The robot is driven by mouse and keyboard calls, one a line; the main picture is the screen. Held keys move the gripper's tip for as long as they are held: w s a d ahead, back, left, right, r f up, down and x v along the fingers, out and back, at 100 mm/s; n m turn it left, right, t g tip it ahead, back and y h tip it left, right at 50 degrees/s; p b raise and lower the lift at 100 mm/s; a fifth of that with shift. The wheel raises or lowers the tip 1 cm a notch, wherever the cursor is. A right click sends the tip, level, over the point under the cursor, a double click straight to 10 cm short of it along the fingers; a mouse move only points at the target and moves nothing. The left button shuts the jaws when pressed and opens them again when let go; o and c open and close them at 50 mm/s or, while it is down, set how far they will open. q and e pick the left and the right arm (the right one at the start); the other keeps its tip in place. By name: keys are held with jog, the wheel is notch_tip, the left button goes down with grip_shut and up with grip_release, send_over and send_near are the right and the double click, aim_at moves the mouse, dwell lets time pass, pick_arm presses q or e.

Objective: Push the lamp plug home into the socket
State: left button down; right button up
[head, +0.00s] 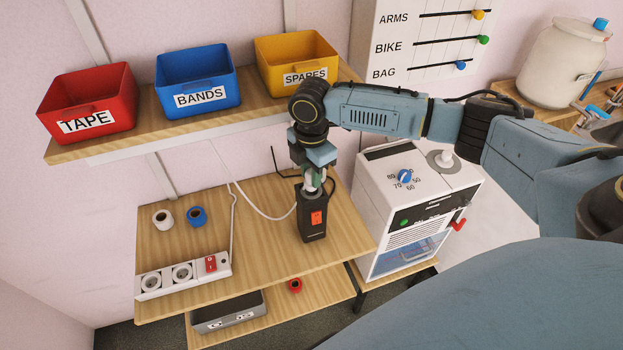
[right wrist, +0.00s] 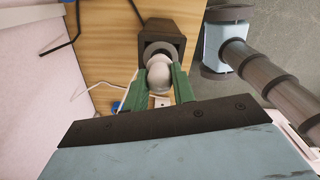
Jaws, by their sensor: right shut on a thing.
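The plug (right wrist: 159,75) is pale and rounded, and my right gripper (right wrist: 160,88) is shut on it with green fingers on both sides. In the head view my right gripper (head: 314,180) points down over a black box (head: 312,222) with an orange switch on its front. In the right wrist view the plug's far end meets a grey ring (right wrist: 160,50) on the black box; I cannot tell how deep it sits. A white cord (head: 262,213) runs to the box area from under the shelf. My left gripper is not in view.
A white power strip (head: 160,292) with round outlets and a red switch lies at the bench's front left. White and blue rolls (head: 197,216) lie behind it. A white machine (head: 415,215) stands close on the right. A shelf (head: 195,124) with bins hangs above.

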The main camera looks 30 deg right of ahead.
notch_tip(320, 180, up, 26)
jog(key=shift+f, duration=0.2)
dwell(1.1)
